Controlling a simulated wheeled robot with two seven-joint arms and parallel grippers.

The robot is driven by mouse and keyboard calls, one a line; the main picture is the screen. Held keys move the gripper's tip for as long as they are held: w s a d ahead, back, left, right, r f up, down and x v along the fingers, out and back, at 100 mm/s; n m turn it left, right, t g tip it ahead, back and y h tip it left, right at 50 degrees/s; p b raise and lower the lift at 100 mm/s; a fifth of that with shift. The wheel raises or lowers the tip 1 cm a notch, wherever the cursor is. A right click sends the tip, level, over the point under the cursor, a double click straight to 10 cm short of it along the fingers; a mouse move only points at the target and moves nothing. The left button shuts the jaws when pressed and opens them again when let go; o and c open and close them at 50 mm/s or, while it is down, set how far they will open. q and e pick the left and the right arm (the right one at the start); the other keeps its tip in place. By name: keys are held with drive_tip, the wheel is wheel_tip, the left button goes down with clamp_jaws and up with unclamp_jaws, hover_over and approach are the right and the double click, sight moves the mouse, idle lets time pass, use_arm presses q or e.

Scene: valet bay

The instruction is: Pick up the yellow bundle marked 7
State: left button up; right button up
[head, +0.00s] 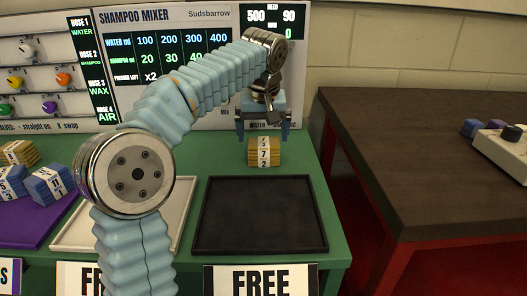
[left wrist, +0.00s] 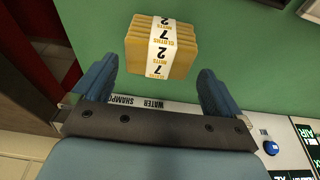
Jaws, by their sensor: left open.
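The yellow bundle (head: 264,152) stands on the green table behind the black tray, with a white band bearing a 7 and a 2. It also shows in the left wrist view (left wrist: 162,47), where the band reads 7 and 2. My left gripper (head: 263,131) is open above and just behind the bundle, its two blue fingers spread wide. In the left wrist view the fingers (left wrist: 156,88) are apart with nothing between them, and the bundle lies just beyond their tips. My right gripper is not in view.
A black tray (head: 262,247) and a white tray (head: 75,238) lie in front. Blue bundles (head: 50,184) and another yellow bundle (head: 18,153) are at the left, near a purple mat (head: 30,228). The shampoo mixer board (head: 130,50) stands behind. A dark table (head: 430,150) is at the right.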

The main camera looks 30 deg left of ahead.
sight(264, 142)
use_arm(q)
drive_tip(key=x, duration=0.6)
drive_tip(key=shift+s+d, duration=0.2)
drive_tip(key=c, duration=0.8)
